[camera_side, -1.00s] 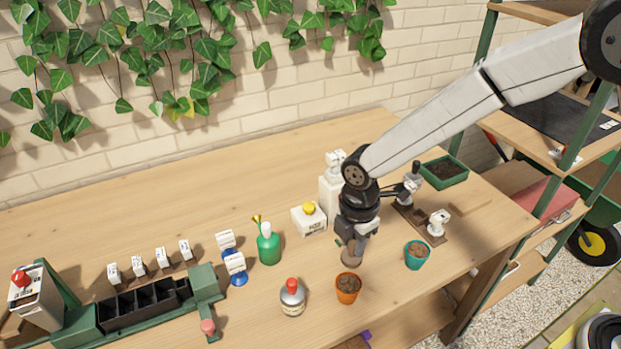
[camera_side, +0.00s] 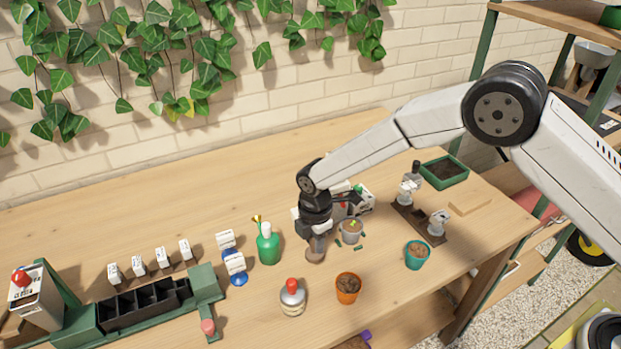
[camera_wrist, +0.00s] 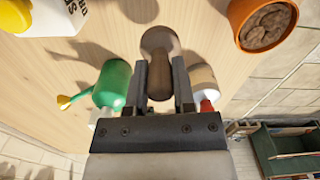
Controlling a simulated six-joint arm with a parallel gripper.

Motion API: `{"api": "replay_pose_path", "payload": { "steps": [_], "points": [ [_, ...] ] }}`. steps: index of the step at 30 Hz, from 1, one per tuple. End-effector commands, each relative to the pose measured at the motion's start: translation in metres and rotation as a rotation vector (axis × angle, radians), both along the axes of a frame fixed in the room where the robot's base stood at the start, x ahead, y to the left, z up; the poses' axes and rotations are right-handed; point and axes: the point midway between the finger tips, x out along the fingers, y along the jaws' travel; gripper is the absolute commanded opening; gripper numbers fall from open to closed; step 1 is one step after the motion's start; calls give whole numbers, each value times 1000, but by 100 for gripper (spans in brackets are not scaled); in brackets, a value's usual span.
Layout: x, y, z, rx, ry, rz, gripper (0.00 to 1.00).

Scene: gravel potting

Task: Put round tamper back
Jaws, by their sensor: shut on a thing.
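My gripper (camera_side: 318,238) is shut on the round tamper (camera_side: 315,256). In the side view it holds the tamper low over the bench, between the green watering bottle and a grey pot; whether it touches the bench I cannot tell. In the wrist view the tamper's brown rounded body (camera_wrist: 160,45) sits between the two jaws (camera_wrist: 160,85). A dark wooden rack (camera_side: 418,222) stands to the right, with white-labelled blocks and a black-handled tool (camera_side: 415,170) at it.
The green bottle (camera_side: 268,245) is close to the left. A red-capped bottle (camera_side: 292,298), an orange pot (camera_side: 347,289) and a teal pot (camera_side: 417,256) stand in front. The grey pot (camera_side: 351,233) is to the right. Bare bench lies at the back left.

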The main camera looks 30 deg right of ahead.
Motion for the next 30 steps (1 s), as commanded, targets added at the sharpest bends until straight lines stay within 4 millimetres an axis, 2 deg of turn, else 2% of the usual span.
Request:
{"api": "replay_pose_path", "payload": {
  "steps": [13,22,30],
  "points": [
    [7,2,-9,0,1,0,0],
    [8,3,-38,0,1,0,0],
    [8,3,-40,0,0,0,0]
  ]
}}
